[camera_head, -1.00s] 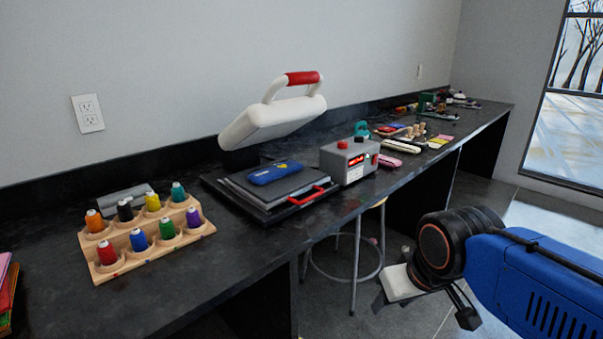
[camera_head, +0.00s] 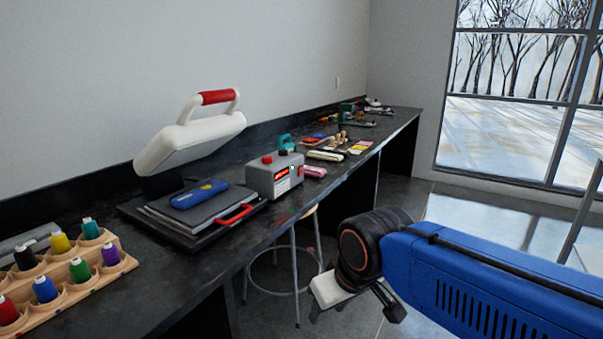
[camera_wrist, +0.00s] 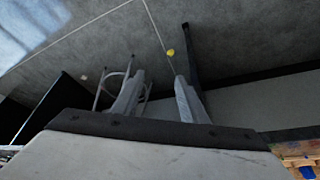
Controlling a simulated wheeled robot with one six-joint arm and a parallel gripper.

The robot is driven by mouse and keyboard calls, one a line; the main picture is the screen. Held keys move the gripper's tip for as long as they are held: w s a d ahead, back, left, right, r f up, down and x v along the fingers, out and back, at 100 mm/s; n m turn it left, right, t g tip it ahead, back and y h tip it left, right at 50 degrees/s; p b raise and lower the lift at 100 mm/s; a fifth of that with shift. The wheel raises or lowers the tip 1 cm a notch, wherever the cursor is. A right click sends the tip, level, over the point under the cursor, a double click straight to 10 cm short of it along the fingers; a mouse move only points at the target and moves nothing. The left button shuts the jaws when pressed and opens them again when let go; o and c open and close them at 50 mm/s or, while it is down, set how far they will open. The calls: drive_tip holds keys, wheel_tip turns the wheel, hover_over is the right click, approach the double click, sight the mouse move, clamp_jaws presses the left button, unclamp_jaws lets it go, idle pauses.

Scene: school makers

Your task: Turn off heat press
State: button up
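The heat press has a white upper plate (camera_head: 190,140) with a red-topped handle, raised and tilted open. Its dark lower base (camera_head: 160,228) has a red front handle (camera_head: 234,215) and a blue case (camera_head: 200,194) lying on top. A grey control box (camera_head: 262,178) stands right beside it, with red buttons on top, another on its right side and a lit red display. My gripper (camera_head: 352,305) hangs in front of the bench, low and right of the box, touching nothing. In the wrist view my gripper (camera_wrist: 160,90) has its two fingers apart with nothing between them.
A wooden rack (camera_head: 110,275) of thread spools stands at the left on the black bench (camera_head: 150,300). A stool (camera_head: 297,270) is partly under the bench, near my arm. Several small items lie farther along the bench. Open floor (camera_head: 450,225) lies to the right.

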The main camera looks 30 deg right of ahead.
drive_tip(key=c, duration=0.5)
drive_tip(key=shift+w+r, duration=0.2)
drive_tip(key=shift+w, duration=0.05)
drive_tip(key=c, duration=0.5)
drive_tip(key=w+d+r+m, duration=0.2)
drive_tip(key=w+r, duration=0.4)
drive_tip(key=w, duration=0.3)
drive_tip(key=shift+w+d+r+m+t, duration=0.2)
drive_tip(key=shift+r+m+t, duration=0.1)
drive_tip(key=shift+r+m, duration=0.1)
drive_tip(key=w+d+r+m+t, duration=0.1)
drive_tip(key=w+d+r+m, duration=0.3)
drive_tip(key=w+d, duration=0.5)
drive_tip(key=w+d+r+m+t+h, duration=0.1)
drive_tip(key=w+d+r+m, duration=0.2)
drive_tip(key=w+d+r, duration=0.5)
drive_tip(key=w+d, duration=0.2)
drive_tip(key=w, duration=0.7)
drive_tip(key=shift+w+d+m, duration=0.3)
drive_tip(key=shift+w+m, duration=0.05)
drive_tip(key=shift+m, duration=0.05)
